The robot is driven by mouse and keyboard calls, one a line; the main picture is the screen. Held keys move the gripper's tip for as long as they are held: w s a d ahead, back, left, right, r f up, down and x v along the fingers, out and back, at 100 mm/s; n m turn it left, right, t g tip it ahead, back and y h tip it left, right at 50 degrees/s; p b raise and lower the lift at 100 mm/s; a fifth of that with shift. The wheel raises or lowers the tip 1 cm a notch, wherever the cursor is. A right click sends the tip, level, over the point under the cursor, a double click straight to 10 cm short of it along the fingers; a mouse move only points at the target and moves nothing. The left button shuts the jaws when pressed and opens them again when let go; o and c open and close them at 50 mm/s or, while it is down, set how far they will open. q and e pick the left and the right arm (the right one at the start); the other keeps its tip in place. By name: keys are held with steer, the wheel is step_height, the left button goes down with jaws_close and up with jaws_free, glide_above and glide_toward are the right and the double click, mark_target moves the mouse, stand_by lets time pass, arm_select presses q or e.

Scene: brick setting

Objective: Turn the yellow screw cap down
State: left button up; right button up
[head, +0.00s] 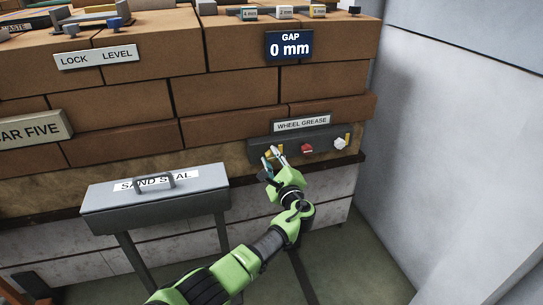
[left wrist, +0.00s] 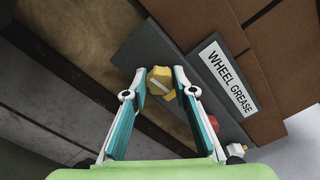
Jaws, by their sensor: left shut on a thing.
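The yellow screw cap (left wrist: 158,76) is on a dark grey strip (left wrist: 150,50) under the white WHEEL GREASE label. It has a pale band across its face. My left gripper (head: 272,161) reaches up to the left end of this strip. In the left wrist view, the fingers of my left gripper (left wrist: 161,82) are on both sides of the yellow cap, shut on it. In the head view the cap (head: 273,152) is small and partly hidden by the fingers. My right gripper is not in view.
A red cap (head: 307,148) and a white cap (head: 340,143) sit on the strip to the right. The WHEEL GREASE label (head: 302,124) is above. A grey SAND SEAL box (head: 205,180) stands left of my arm. A pale wall (head: 450,130) is to the right.

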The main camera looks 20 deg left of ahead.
arm_select(q)
steer(key=shift+f+m, duration=0.1)
steer(key=shift+m, duration=0.3)
steer(key=o, duration=1.1)
steer(key=shift+s+d, duration=0.1)
steer(key=v, duration=1.1)
steer(key=shift+s+d, duration=0.25)
steer(key=shift+d, duration=0.05)
